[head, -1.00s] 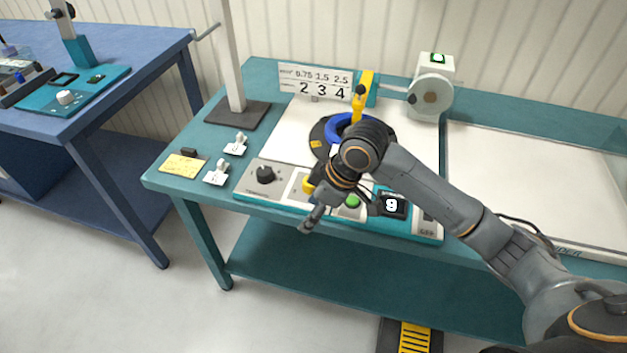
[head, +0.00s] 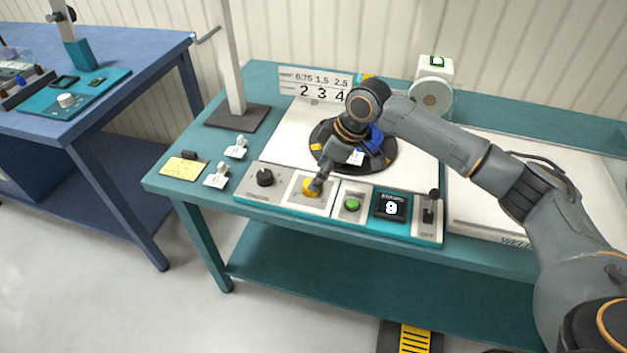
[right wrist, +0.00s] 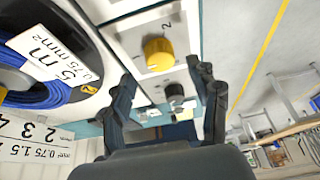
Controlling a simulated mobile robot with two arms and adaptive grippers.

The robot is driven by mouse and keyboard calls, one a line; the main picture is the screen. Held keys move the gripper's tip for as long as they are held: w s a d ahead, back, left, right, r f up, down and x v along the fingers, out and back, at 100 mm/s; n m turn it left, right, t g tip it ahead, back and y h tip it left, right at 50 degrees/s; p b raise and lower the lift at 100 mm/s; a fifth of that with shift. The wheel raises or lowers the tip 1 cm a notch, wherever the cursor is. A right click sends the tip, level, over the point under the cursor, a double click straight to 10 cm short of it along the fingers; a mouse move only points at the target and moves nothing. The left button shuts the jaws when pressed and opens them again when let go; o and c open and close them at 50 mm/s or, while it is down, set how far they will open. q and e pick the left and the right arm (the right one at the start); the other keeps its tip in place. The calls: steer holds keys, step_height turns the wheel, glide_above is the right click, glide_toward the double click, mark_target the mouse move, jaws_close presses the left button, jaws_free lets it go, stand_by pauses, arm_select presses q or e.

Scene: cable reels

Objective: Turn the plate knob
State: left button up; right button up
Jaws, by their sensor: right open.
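The yellow knob (head: 311,188) sits on a pale square plate in the front control panel, left of a green button. It also shows in the right wrist view (right wrist: 158,53), upper middle, with a printed 2 beside it. My right gripper (head: 322,178) is at the knob in the head view, one finger partly covering it. In the right wrist view its two fingers (right wrist: 162,74) are spread apart, and the knob appears between and beyond their tips. I cannot tell whether a finger touches it. My left gripper is in neither view.
A black knob (head: 265,177) is to the left on the panel. A reel with blue cable (head: 376,138) lies behind, under my right arm.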

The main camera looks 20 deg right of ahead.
mark_target(307, 193)
steer(key=shift+x, duration=2.3)
steer(key=shift+c, duration=0.2)
steer(key=shift+r, duration=0.1)
steer(key=c, duration=1.1)
